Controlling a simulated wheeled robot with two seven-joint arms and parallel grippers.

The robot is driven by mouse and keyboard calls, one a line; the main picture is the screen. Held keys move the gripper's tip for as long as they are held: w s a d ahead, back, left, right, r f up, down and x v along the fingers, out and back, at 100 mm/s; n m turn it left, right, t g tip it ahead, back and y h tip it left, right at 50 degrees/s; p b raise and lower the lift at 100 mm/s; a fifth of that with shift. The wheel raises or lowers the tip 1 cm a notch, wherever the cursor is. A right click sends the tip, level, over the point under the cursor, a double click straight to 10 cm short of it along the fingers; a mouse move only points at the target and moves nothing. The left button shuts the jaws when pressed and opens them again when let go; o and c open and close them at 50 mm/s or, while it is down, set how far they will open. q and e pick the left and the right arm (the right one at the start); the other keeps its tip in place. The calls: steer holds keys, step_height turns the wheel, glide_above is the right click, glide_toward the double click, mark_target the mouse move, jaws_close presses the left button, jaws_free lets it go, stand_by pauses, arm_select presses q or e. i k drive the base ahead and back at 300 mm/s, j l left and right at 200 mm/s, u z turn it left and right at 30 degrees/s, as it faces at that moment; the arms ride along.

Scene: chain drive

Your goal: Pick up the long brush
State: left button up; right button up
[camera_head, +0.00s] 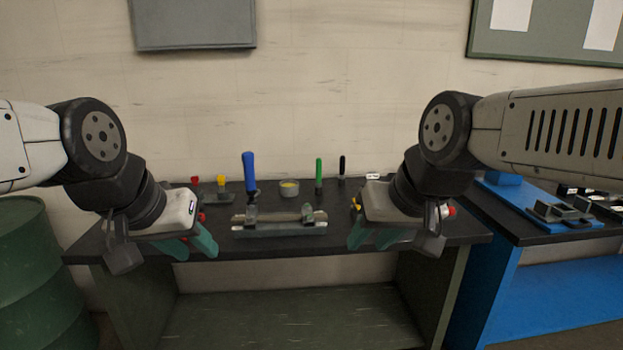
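Several upright handles stand at the back of the dark bench: a tall blue handle (249,170), a thinner green handle (319,172) and a small black handle (342,166). I cannot tell for sure which one belongs to the long brush; no bristles are clear at this size. My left gripper (192,248) has green fingers apart and empty, over the bench's front left edge. My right gripper (370,241) also has its green fingers apart and empty, over the front edge at the right. Both are nearer to me than the handles and touch none of them.
A grey metal fixture (280,229) with a bar lies at the bench's front middle. A small cup with yellow contents (289,187) stands behind it. Red and yellow pieces (221,183) stand at the back left. A green drum (38,270) is left, a blue bench (560,262) right.

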mark_target(318, 162)
steer(key=i+u, duration=0.15)
steer(key=i, duration=0.3)
steer(key=i+l+u, duration=0.15)
steer(key=i, duration=0.3)
steer(key=i+l+u, duration=0.2)
steer(key=i, duration=0.25)
